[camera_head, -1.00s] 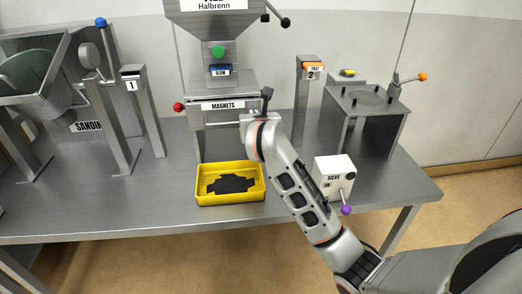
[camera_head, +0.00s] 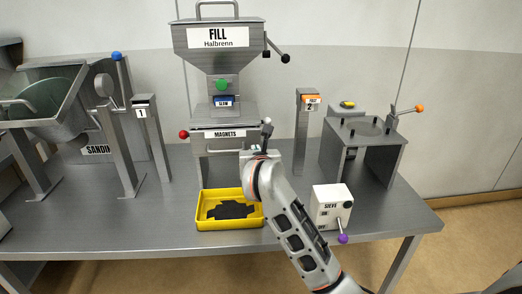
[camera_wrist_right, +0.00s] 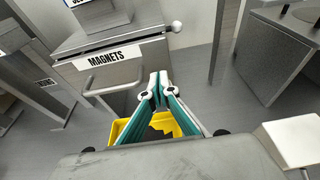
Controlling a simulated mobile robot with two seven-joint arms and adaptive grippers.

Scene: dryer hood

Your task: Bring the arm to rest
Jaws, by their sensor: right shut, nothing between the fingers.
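My right arm (camera_head: 290,225) comes in from the lower right in the head view. Its gripper (camera_head: 265,133) is at the front of the magnets housing (camera_head: 222,134), mostly hidden behind my wrist. In the right wrist view the gripper (camera_wrist_right: 159,82) has its teal-sided fingers together with nothing between them. The fingers are in front of the housing's handle (camera_wrist_right: 112,78) and above the yellow tray (camera_wrist_right: 118,130); I cannot tell whether they touch the handle. My left gripper is not in view.
The yellow tray (camera_head: 230,222) with dark material stands on the grey table (camera_head: 130,225). A white sieve switch box (camera_head: 330,207) is right of my forearm. Posts 1 (camera_head: 148,115) and 2 (camera_head: 308,105) flank the hopper (camera_head: 218,38). A small stand (camera_head: 362,145) is at the right.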

